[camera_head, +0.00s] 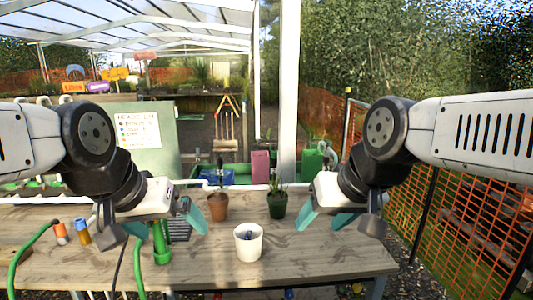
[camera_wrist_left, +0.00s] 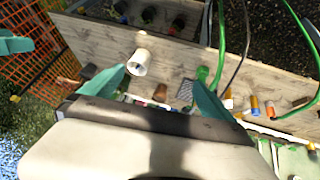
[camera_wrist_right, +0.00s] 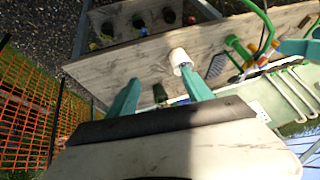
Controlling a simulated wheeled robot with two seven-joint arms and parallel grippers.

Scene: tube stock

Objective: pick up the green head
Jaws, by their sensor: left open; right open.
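The green head (camera_head: 161,246) is a bright green tubular piece on the table, just below my left gripper (camera_head: 165,226), whose fingers hide part of its top. It also shows in the left wrist view (camera_wrist_left: 203,74) beyond the right fingertip, and in the right wrist view (camera_wrist_right: 238,46). My left gripper is open with nothing between its fingers; I cannot tell its exact height above the head. My right gripper (camera_head: 325,222) is open and empty, over the table's right side, well away from the green head.
A white cup (camera_head: 248,246) stands right of the green head. A brown pot (camera_head: 217,207) and a dark green pot (camera_head: 277,206) stand behind it. Orange (camera_head: 61,233) and orange-blue (camera_head: 82,233) pieces stand at left, near a green hose (camera_head: 22,252). The table's front right is clear.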

